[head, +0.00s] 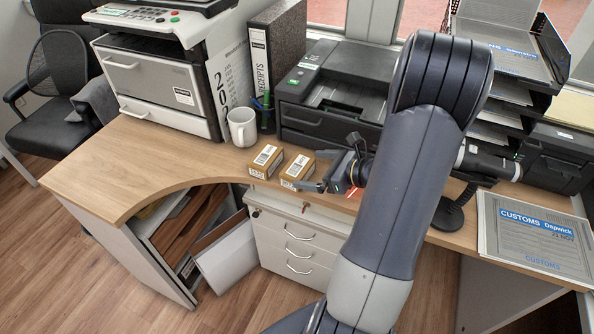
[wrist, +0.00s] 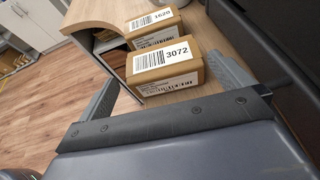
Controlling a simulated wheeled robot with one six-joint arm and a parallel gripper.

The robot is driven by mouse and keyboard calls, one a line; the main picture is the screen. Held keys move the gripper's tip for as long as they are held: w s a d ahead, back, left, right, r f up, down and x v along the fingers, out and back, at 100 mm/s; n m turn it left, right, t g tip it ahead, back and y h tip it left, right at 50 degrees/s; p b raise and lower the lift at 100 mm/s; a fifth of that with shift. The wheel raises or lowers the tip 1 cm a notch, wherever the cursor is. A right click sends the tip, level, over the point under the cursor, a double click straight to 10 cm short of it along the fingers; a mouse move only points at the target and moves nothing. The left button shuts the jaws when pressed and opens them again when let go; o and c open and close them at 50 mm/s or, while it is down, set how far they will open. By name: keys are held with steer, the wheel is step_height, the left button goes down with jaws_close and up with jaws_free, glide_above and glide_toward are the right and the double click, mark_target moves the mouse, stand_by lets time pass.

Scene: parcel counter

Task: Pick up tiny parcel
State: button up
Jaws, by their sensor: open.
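Two small brown cardboard parcels with white labels sit side by side on the wooden counter. The nearer parcel (head: 297,173) is marked 3072 in the wrist view (wrist: 166,71). The other parcel (head: 265,161) is just left of it in the head view and is marked 1620 in the wrist view (wrist: 151,30). The frames do not show which one is the tiny parcel. My gripper (head: 318,171) is open beside the 3072 parcel, on its right in the head view. In the wrist view its fingers (wrist: 163,78) stand on either side of that parcel, with nothing gripped.
A white mug (head: 242,127) and a pen holder (head: 264,119) stand behind the parcels. A black printer (head: 335,92) is close behind my gripper. The counter's curved front edge lies close in front of the parcels. The counter (head: 150,160) is clear at left.

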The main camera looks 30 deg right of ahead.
mark_target(301, 167)
steer(key=shift+x, duration=2.8)
steer(key=shift+d, duration=0.15)
steer(key=shift+c, duration=0.4)
steer(key=c, duration=0.7)
steer(key=shift+r, duration=0.1)
steer(key=shift+c, duration=0.2)
